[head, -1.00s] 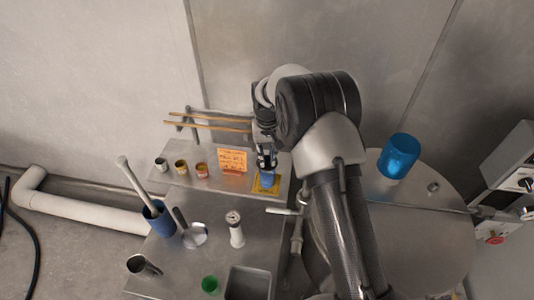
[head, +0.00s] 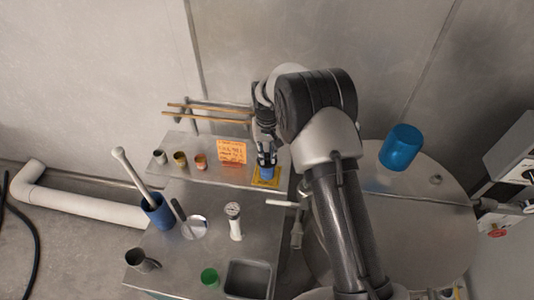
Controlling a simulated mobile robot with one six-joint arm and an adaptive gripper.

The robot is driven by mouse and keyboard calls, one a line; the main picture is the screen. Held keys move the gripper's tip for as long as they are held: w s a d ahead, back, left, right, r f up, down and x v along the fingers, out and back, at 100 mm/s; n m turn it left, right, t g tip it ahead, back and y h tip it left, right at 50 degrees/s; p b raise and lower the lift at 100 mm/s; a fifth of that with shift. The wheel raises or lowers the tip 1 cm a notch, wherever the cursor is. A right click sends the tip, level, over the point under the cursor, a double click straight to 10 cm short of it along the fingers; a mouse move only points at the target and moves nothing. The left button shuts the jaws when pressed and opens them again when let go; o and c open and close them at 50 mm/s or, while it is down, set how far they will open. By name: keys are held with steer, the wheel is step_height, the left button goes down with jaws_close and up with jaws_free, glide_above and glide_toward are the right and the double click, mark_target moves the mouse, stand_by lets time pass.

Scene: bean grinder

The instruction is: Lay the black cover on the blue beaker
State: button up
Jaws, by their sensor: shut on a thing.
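A small blue beaker (head: 267,173) stands on a yellow square pad (head: 257,182) at the right end of the raised metal shelf. My gripper (head: 267,161) points down right over the beaker, its fingers closed on a small dark piece that looks like the black cover (head: 267,163). The cover is at the beaker's top; whether it touches the rim cannot be told at this size. The fingers and my arm hide part of the cover and the beaker's far side.
Small cups (head: 180,158) and an orange note (head: 232,152) stand left on the shelf. A large blue cylinder (head: 401,148) is at right.

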steer(key=shift+f, duration=0.25)
steer(key=o, duration=1)
steer(key=shift+c, duration=0.2)
step_height(320, 180, up, 12)
stand_by(0.4)
